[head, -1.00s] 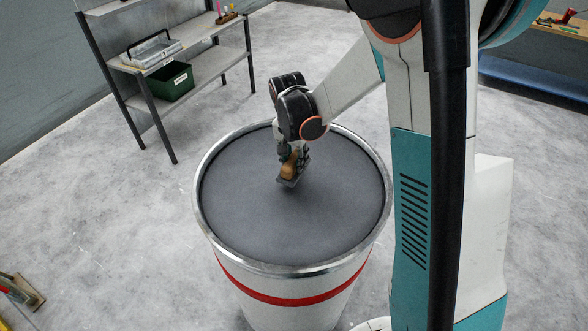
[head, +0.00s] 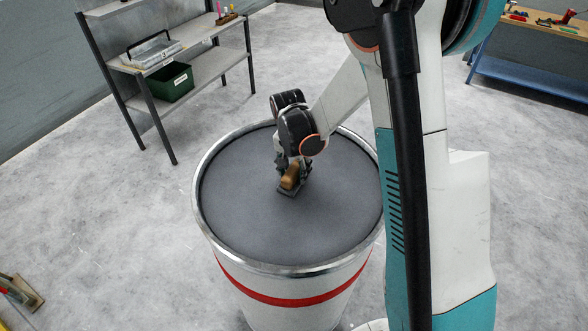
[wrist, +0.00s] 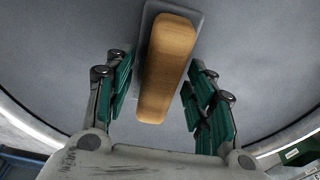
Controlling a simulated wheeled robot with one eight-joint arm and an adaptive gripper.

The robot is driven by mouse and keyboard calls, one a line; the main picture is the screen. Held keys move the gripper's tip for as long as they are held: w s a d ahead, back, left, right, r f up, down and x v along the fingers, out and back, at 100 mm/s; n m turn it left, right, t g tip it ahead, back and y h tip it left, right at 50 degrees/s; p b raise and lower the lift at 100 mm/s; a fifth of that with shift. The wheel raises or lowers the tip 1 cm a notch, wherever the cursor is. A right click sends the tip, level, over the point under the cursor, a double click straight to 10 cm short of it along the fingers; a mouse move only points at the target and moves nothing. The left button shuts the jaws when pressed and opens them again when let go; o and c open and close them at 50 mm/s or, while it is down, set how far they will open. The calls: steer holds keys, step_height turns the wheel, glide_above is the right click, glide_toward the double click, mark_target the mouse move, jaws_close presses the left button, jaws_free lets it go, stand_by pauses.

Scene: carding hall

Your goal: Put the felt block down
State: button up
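The felt block (head: 291,179) has a tan wooden grip and a dark grey pad. My gripper (head: 288,163) is right over the block. In the wrist view my gripper (wrist: 158,72) is open, with gaps between the green finger pads and the wooden grip. The pad's underside is hidden.
The can has a raised metal rim (head: 206,233) and a red band. A shelf unit (head: 205,70) with a green bin (head: 170,82) and a metal case stands at back left. A workbench (head: 540,35) stands at back right. The concrete floor around the can is clear.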

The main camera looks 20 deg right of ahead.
mark_target(293, 168)
steer(key=shift+p, duration=0.4)
step_height(293, 168, up, 14)
steer(key=f, duration=0.1)
steer(key=s+r+n+t, duration=0.3)
steer(key=s+r+n, duration=0.1)
steer(key=s+r, duration=0.55)
steer(key=s+n+t+y, duration=0.1)
steer(key=s+n+t, duration=0.2)
steer(key=s, duration=1.1)
steer(key=shift+n, duration=1)
step_height(293, 168, down, 21)
steer(key=b, duration=2.1)
steer(key=shift+f+b, duration=0.2)
steer(key=shift+b, duration=0.15)
steer(key=shift+r, duration=0.15)
steer(key=shift+o, duration=0.4)
